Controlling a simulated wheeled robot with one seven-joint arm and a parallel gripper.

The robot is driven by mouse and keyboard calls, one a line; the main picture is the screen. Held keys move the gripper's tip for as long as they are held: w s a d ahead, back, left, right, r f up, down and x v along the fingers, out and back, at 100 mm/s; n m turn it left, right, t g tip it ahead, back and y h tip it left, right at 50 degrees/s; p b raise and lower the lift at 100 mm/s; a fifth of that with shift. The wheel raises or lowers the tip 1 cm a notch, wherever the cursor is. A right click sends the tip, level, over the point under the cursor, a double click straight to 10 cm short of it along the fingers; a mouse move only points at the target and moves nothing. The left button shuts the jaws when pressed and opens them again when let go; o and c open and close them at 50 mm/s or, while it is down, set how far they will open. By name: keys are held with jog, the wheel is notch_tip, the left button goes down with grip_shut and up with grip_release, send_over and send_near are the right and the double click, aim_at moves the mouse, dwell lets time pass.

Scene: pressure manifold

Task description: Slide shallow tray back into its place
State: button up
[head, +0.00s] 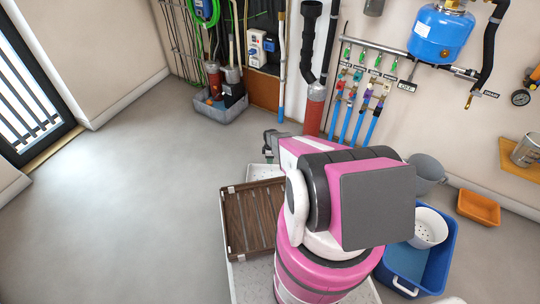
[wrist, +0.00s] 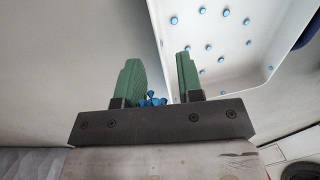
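A shallow white tray (wrist: 235,50) with blue dots on its floor fills the upper right of the wrist view. In the head view, a white tray edge (head: 262,172) shows beside my arm, behind a brown slatted rack; the rest is hidden. My gripper (wrist: 157,62) is open, with its two green fingers apart. The tray's near side wall runs through the gap between the fingers in the picture; I cannot tell whether they touch it. In the head view my gripper (head: 271,141) is small and partly hidden by my arm, near the tray's far end.
The brown slatted rack (head: 253,217) lies left of my arm. A blue tub (head: 416,267) with a white colander (head: 429,228), a grey bucket (head: 427,172) and an orange bin (head: 478,207) are at the right. Pipes line the back wall. The floor at left is clear.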

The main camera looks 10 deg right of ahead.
jog(key=f, duration=0.5)
jog(key=shift+s+a, duration=0.1)
jog(key=shift+s, duration=0.25)
jog(key=shift+c, duration=0.3)
grip_shut()
jog(key=shift+s+d, duration=0.2)
jog(key=shift+d, duration=2.8)
jog(key=shift+d, duration=0.1)
jog(key=shift+s+d, duration=0.2)
jog(key=shift+d, duration=2.7)
